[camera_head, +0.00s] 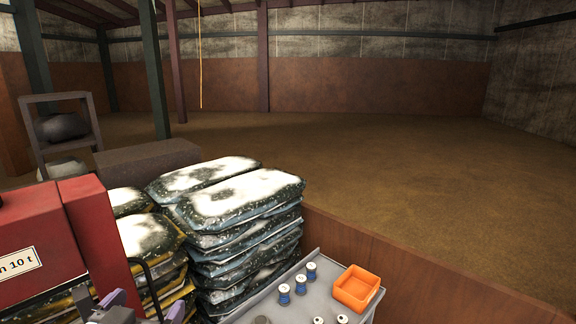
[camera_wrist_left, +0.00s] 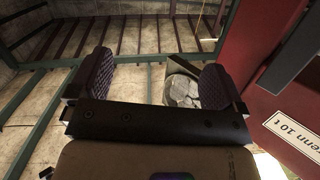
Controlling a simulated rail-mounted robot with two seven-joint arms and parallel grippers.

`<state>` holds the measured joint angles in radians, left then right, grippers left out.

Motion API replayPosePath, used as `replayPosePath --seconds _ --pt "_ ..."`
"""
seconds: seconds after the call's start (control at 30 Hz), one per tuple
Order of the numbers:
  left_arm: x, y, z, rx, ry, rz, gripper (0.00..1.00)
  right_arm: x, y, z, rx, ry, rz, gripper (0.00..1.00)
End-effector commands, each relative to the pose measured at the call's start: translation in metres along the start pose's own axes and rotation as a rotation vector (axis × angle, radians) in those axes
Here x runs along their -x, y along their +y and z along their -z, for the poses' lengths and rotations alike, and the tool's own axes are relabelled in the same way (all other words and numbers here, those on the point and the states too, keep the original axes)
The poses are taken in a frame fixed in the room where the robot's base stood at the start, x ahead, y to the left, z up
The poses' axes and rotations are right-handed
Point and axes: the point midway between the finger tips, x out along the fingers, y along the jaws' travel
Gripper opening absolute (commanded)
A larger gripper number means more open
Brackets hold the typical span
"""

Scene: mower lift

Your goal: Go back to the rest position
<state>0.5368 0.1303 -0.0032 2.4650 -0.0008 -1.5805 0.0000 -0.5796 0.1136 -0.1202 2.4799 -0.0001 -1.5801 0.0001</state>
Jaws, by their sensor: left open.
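My left gripper shows at the bottom left edge of the head view (camera_head: 145,305), partly cut off, with its purple pads just in front of the red machine and the stacked sacks. In the left wrist view my left gripper (camera_wrist_left: 157,82) has its two ribbed purple fingers wide apart, with nothing held between them. A round grey stone-like thing (camera_wrist_left: 181,91) shows behind the gap, near the right finger, apart from it. My right gripper is not in view.
A red machine (camera_head: 35,235) labelled "10 t" stands close at left; it also shows in the wrist view (camera_wrist_left: 262,50). Stacked sacks (camera_head: 235,205) fill the middle. A grey tray table (camera_head: 300,310) holds an orange bin (camera_head: 356,288) and several spools. Open floor lies beyond.

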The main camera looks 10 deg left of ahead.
Motion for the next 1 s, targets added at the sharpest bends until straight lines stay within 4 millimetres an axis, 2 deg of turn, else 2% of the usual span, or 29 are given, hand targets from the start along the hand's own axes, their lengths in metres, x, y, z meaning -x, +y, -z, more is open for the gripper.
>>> replayPosePath --seconds 0.03,0.17,0.2,0.27,0.4,0.5,0.6,0.7,0.8,1.0 --pt "0.0 0.012 -0.034 -0.018 -0.074 -0.026 0.96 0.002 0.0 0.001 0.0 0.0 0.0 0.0" --pt "0.008 0.038 -0.113 -0.052 -0.249 -0.086 0.96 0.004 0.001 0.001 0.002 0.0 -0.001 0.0" --pt "0.013 0.045 -0.137 -0.06 -0.306 -0.104 0.96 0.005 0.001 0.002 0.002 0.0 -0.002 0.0" --pt "0.023 0.053 -0.173 -0.07 -0.39 -0.128 0.96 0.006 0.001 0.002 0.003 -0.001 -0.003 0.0" --pt "0.059 0.068 -0.253 -0.084 -0.587 -0.176 0.96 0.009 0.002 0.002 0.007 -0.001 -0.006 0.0" --pt "0.091 0.072 -0.302 -0.087 -0.719 -0.195 0.96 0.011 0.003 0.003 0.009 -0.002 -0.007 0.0" --pt "0.125 0.073 -0.342 -0.088 -0.837 -0.209 0.96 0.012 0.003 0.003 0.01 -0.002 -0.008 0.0" --pt "0.156 0.074 -0.372 -0.09 -0.933 -0.221 0.96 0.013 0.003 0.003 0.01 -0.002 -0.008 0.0" --pt "0.181 0.074 -0.392 -0.091 -1.006 -0.229 0.96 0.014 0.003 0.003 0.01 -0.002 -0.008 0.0" --pt "0.209 0.074 -0.411 -0.093 -1.082 -0.238 0.96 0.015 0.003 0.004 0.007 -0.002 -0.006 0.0"
